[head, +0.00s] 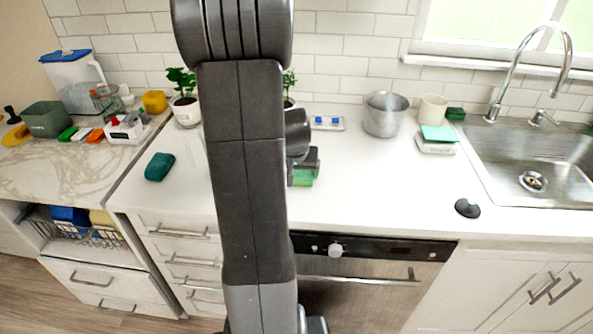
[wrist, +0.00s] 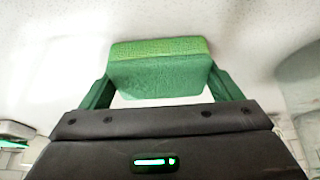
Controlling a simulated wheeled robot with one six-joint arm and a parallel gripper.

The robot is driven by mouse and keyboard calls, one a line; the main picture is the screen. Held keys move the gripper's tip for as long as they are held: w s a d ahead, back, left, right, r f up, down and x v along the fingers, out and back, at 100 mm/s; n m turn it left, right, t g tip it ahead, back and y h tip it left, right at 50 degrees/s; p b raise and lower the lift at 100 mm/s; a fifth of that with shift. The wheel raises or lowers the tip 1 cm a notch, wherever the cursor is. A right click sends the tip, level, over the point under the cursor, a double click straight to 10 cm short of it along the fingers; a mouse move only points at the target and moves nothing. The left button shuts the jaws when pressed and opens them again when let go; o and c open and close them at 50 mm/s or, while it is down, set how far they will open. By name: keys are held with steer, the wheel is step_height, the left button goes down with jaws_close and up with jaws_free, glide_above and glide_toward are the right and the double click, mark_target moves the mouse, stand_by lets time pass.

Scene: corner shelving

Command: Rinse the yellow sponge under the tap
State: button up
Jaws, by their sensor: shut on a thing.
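My gripper (head: 303,180) is over the white counter, just right of my arm, and is shut on a green sponge (wrist: 160,72). In the wrist view the sponge sits between the two green fingers, with a lighter yellow-green band along its top. In the head view its green edge (head: 302,178) shows below the gripper. The curved metal tap (head: 513,62) stands behind the steel sink (head: 490,150) at the right, well away from my gripper.
A metal pot (head: 384,114), a cream cup (head: 432,110) and a small scale with a turquoise pad (head: 438,134) stand at the back. A black object (head: 467,208) lies near the front edge. A teal block (head: 160,166) lies left of my arm. The counter's middle is clear.

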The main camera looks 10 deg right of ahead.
steer(key=shift+f, duration=0.2)
steer(key=o, duration=1)
steer(key=shift+c, duration=0.2)
steer(key=shift+r, duration=0.4)
steer(key=v, duration=1.1)
steer(key=shift+r, duration=0.3)
steer(key=shift+s+a, duration=0.1)
steer(key=shift+s, duration=0.05)
steer(key=shift+c, duration=0.4)
